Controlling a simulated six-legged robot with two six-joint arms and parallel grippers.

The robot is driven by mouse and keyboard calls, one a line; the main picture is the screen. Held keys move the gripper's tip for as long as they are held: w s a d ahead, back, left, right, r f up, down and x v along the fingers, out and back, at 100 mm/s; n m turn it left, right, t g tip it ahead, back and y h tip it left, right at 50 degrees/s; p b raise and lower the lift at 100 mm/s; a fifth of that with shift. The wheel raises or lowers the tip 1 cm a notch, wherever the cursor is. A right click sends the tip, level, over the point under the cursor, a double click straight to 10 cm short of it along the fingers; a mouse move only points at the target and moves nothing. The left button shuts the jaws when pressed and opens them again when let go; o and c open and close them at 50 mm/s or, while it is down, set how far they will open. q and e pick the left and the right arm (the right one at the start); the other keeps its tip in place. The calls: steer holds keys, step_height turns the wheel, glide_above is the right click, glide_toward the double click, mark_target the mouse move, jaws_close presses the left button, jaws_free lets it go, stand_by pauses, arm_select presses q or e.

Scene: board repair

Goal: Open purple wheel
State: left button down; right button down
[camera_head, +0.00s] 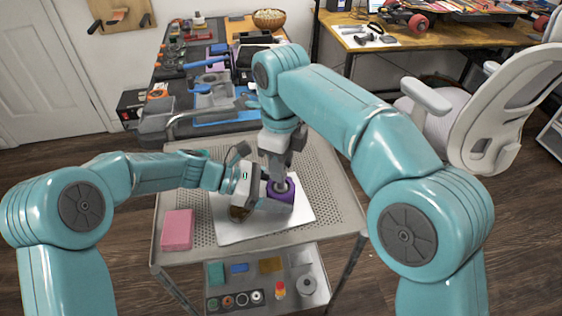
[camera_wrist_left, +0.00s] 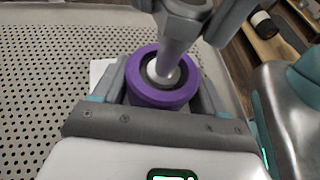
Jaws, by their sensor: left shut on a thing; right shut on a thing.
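The purple wheel (camera_head: 282,197) is over the white sheet (camera_head: 240,232) on the perforated cart top. In the left wrist view the purple wheel (camera_wrist_left: 150,98) shows its dark centre facing up. My left gripper (camera_head: 268,194) is shut on the wheel, with a finger on each side of its rim. My right gripper (camera_head: 277,160) points down from above and is shut on a metal piece (camera_wrist_left: 164,70) that stands in the wheel's centre. Its lower end, inside the hub, is hidden.
A pink block (camera_head: 177,229) lies at the cart's left front. The lower shelf (camera_head: 325,270) holds wheels and small parts. A cluttered workbench (camera_head: 215,120) with tools is behind, and a white office chair (camera_head: 485,115) stands at right. The cart top's right side is clear.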

steer(key=n, duration=1.5)
steer(key=shift+n, duration=0.4)
steer(key=n, duration=0.4)
steer(key=shift+r+n, duration=0.1)
steer(key=shift+n, duration=0.3)
steer(key=n, duration=0.2)
steer(key=shift+n, duration=0.4)
steer(key=n, duration=0.7)
steer(key=shift+n, duration=0.4)
steer(key=n, duration=0.7)
steer(key=shift+n, duration=0.4)
steer(key=n, duration=1.7)
steer(key=shift+r+n, duration=0.1)
steer(key=shift+n, duration=0.3)
steer(key=n, duration=0.7)
steer(key=shift+s+a, duration=0.1)
